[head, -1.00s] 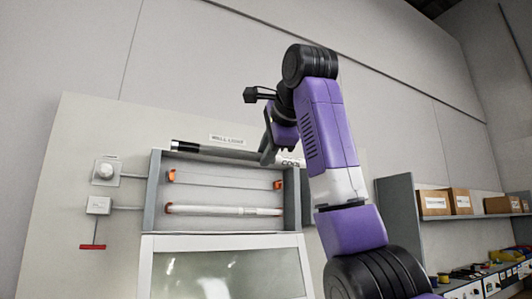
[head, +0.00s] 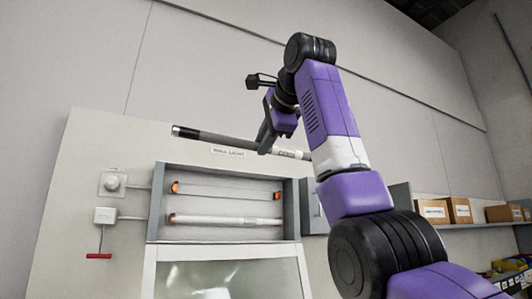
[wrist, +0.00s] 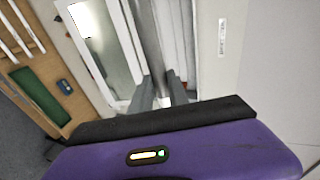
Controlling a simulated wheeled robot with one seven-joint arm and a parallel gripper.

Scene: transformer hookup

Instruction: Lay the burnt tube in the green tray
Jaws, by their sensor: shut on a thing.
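My gripper (head: 266,146) is shut on the burnt tube (head: 220,138), a long grey tube with a blackened left end. It holds the tube nearly level, slightly above the open wall light (head: 296,205) and apart from it; my arm hides the tube's right end. In the wrist view the tube (wrist: 150,45) runs up between the two fingers of my gripper (wrist: 163,90). The green tray (wrist: 38,98) lies at the left of the wrist view, on a brown wooden surface. The tray does not show in the head view.
The wall light has an empty upper row between orange holders (head: 176,187) and a pale tube (head: 225,220) in its lower row. A shelf with cartons (head: 460,211) stands at right. White tubes (wrist: 22,28) lie near the tray.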

